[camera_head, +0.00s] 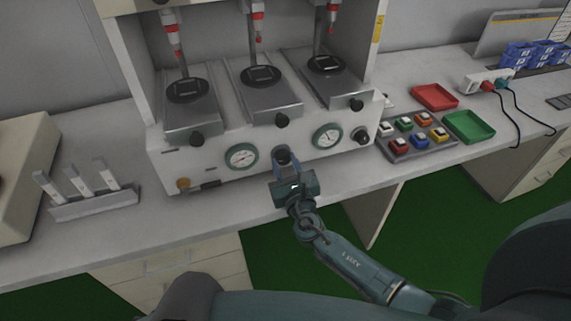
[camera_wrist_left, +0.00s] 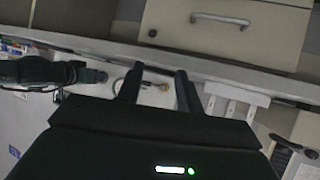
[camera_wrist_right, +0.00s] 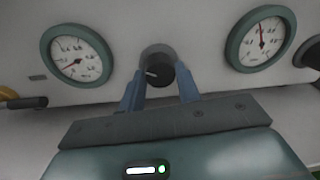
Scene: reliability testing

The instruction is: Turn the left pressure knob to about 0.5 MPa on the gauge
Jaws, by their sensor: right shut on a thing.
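The left pressure knob (camera_head: 283,155) is a dark round knob on the machine's white front panel, between two gauges. My right gripper (camera_wrist_right: 160,90) is shut on this knob, with a blue finger on each side. The knob's face with a pale mark shows in the right wrist view (camera_wrist_right: 158,72). The left gauge (camera_wrist_right: 77,55) has a green rim, and its red needle points to the lower left; its numbers are too blurred to read. My left gripper (camera_wrist_left: 158,78) is open and empty, its fingers apart.
A right gauge (camera_wrist_right: 262,38) has its needle pointing up, with another knob (camera_head: 360,136) beside it. A button box (camera_head: 417,134), a red tray (camera_head: 435,97) and a green tray (camera_head: 470,127) lie to the right. A rack (camera_head: 95,206) stands on the left. Drawers (camera_wrist_left: 225,30) show below the counter.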

